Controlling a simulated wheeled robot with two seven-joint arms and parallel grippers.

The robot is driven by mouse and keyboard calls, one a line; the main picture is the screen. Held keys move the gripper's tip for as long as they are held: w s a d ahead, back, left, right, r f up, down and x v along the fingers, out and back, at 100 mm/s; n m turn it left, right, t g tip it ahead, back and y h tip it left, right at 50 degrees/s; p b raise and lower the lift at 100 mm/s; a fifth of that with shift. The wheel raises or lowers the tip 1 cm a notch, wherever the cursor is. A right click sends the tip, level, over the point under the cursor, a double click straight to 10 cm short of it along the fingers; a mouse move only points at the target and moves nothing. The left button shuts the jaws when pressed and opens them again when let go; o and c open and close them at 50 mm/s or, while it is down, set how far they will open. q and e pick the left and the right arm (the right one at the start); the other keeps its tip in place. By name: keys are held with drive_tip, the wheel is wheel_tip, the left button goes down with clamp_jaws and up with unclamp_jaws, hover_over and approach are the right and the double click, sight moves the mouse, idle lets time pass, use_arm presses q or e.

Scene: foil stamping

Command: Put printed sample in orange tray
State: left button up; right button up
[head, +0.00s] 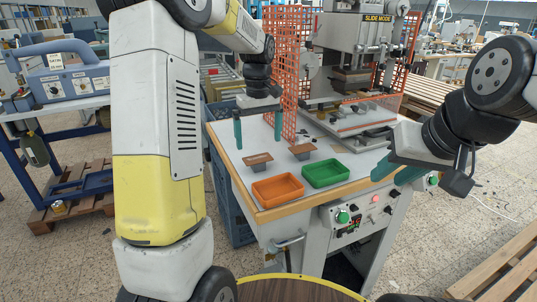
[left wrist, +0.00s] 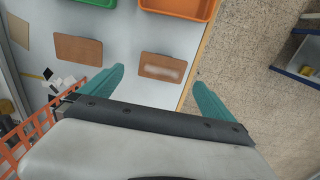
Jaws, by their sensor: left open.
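A flat brown sample with a pale smeared mark (left wrist: 162,67) lies near the table's wooden edge; it also shows in the head view (head: 258,159). A plain brown piece (left wrist: 78,50) lies beside it, also in the head view (head: 302,149). The orange tray (head: 278,189) stands at the table's front corner, its edge at the top of the left wrist view (left wrist: 180,8). My left gripper (head: 258,131) is open and empty above the marked sample, fingers pointing down on either side of it. My right gripper (head: 397,170) hangs right of the table; its finger gap is unclear.
A green tray (head: 325,173) stands right of the orange one. The stamping press (head: 352,60) and orange mesh guards (head: 290,60) stand behind. A control panel (head: 358,218) is on the table's front. A blue crate (head: 228,185) is at the table's left.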

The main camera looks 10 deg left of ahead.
sight(258, 158)
use_arm(q)
drive_tip(key=shift+s+a+f, duration=0.1)
drive_tip(key=shift+f, duration=1.15)
drive_tip(key=shift+a+f, duration=0.1)
drive_tip(key=shift+f, duration=1.1)
drive_tip(key=shift+f, duration=0.25)
drive_tip(key=shift+c, duration=0.4)
drive_tip(key=c, duration=1.2)
